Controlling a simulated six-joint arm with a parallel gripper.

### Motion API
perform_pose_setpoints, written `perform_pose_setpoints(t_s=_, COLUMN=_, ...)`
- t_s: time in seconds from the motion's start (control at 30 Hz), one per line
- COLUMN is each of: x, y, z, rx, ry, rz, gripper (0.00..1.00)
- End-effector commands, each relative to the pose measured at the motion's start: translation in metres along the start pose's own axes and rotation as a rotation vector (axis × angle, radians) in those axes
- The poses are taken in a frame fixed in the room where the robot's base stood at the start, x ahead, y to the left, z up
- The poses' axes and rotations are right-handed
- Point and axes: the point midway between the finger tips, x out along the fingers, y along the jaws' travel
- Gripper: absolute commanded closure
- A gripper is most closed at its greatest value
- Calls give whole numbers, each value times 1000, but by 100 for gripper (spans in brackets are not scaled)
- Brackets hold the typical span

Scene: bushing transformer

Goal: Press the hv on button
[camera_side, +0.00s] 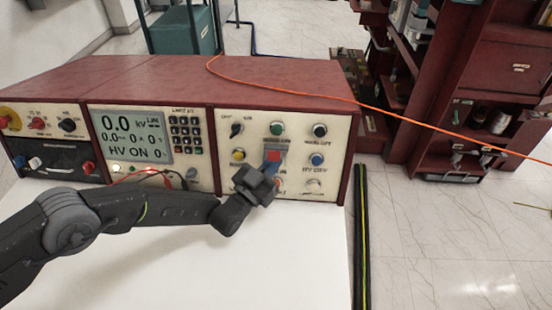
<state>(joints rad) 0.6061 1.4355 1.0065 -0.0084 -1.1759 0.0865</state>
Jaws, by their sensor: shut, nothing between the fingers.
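The control panel (296,113) is the right section of a dark red console with a cream face. A label reading HV OFF sits above a white button (313,185) at its lower right. Left of it, a button (279,184) is mostly hidden behind my gripper; its label is partly covered, so I cannot read it fully.
The display (133,137) reads 0.0 kV. An orange cable (300,93) crosses the console top. The white table (270,260) is clear in front.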

Motion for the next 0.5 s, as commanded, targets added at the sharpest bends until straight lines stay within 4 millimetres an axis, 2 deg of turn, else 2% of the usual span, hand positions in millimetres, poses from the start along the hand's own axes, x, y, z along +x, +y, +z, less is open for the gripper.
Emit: perform_pose_setpoints(t_s=0.5, x=-12, y=8, z=-8, rx=1, ry=-1, rz=-1, gripper=100)
